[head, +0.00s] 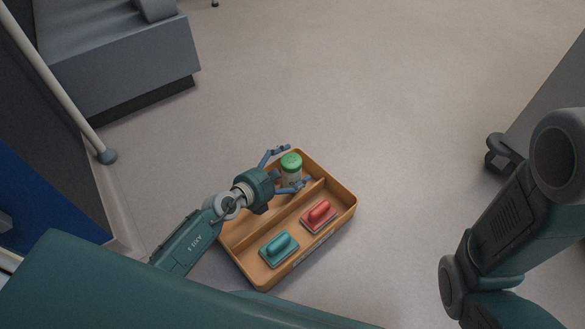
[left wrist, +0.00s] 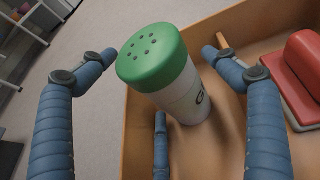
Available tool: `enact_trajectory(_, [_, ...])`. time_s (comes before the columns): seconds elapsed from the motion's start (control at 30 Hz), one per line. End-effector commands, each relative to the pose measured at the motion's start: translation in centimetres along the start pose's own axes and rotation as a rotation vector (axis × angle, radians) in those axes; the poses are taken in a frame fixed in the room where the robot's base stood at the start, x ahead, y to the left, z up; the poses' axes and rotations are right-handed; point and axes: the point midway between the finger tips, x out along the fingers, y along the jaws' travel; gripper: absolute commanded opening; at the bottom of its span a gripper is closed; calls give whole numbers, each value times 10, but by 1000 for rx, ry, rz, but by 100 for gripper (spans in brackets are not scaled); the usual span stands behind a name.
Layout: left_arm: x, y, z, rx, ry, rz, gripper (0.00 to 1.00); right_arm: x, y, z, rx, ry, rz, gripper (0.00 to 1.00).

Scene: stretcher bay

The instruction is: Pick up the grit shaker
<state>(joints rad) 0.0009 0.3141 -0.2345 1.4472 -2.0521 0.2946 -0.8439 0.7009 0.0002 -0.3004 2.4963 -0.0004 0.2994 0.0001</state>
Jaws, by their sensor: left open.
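The grit shaker (head: 291,166) has a green lid with holes and a white body with a dark letter partly visible. It stands in the far compartment of the orange-brown tray (head: 344,200). In the left wrist view the shaker (left wrist: 160,70) is between the blue fingers. My left gripper (head: 294,168) is open around the shaker, with fingers on both sides and gaps visible beside the lid. The fingers also show in the left wrist view (left wrist: 160,58). The shaker's lower body is partly hidden in the head view. My right gripper is not in view.
The floor beyond the tray is clear.

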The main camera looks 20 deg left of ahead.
Motion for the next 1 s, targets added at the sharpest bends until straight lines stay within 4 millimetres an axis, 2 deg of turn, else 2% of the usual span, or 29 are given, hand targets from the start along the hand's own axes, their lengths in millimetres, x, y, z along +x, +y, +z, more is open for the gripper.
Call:
enact_trajectory(0.1, [0, 0, 0, 0, 0, 0, 88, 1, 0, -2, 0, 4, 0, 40])
enact_trajectory(0.13, [0, 0, 0, 0, 0, 0, 84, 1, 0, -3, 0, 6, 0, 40])
enact_trajectory(0.4, [0, 0, 0, 0, 0, 0, 30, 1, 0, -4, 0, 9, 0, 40])
enact_trajectory(0.77, [-2, 1, 7, 0, -3, 1, 27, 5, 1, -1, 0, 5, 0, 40])
enact_trajectory(1.0, [-11, 1, 30, 0, -3, 1, 27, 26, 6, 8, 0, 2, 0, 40])
